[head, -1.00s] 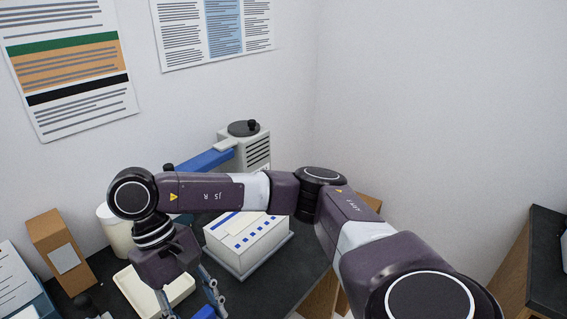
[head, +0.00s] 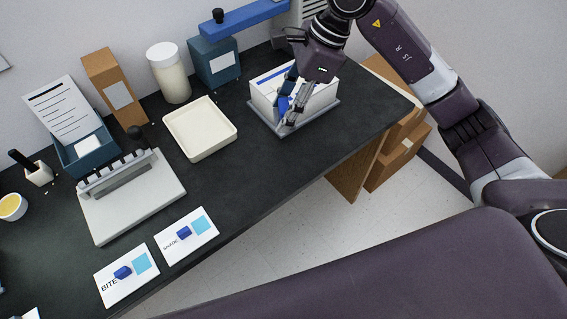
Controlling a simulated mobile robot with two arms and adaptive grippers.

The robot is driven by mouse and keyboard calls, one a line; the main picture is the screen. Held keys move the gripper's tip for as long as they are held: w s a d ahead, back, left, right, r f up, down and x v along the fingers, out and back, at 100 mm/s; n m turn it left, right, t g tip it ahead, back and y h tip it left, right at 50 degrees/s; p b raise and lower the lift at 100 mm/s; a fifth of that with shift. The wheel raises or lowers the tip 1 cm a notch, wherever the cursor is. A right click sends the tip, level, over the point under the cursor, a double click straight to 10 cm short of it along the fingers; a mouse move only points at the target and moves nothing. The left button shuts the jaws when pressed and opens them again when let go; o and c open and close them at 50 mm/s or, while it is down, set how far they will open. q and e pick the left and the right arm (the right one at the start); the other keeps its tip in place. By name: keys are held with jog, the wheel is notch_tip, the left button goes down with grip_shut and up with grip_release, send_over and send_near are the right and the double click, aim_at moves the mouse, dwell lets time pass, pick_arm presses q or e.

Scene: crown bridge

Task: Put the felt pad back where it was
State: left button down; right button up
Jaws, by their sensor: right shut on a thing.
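My right gripper (head: 291,112) is shut on a small blue piece (head: 283,104) at the front of the white box (head: 322,100). I cannot tell for sure whether this piece is the felt pad, or whether it touches the box. The gripper's fingers hide part of it. The white box has blue marks on top and stands on a grey base. Two white cards lie at the table's front edge, the BITE card (head: 113,289) and the SHADE card (head: 178,247). Each has a light blue square and a small dark blue block on it. My left gripper is out of view.
A cream tray (head: 232,146) stands left of the white box. A grey rack (head: 140,205), white jar (head: 168,75), brown box (head: 113,88) and blue-armed device (head: 215,62) fill the left and back. Dark tabletop (head: 262,172) is clear in front of the box.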

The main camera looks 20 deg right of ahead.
jog(key=shift+w+r+m+t, duration=0.2)
jog(key=shift+w+m+t, duration=0.4)
jog(key=shift+m, duration=0.5)
jog(key=shift+w+d, duration=0.1)
jog(key=shift+w, duration=0.1)
jog(key=p, duration=0.3)
send_over(278, 164)
jog(key=d, duration=0.1)
jog(key=shift+m, duration=0.3)
jog(key=f, duration=1.4)
jog(key=shift+s+d+f, duration=0.15)
jog(key=shift+s+f, duration=0.1)
jog(key=shift+s, duration=0.05)
notch_tip(278, 164, down, 5)
jog(key=shift+f, duration=0.2)
jog(key=shift+f, duration=0.2)
jog(key=o, duration=1)
jog(key=shift+r, duration=0.1)
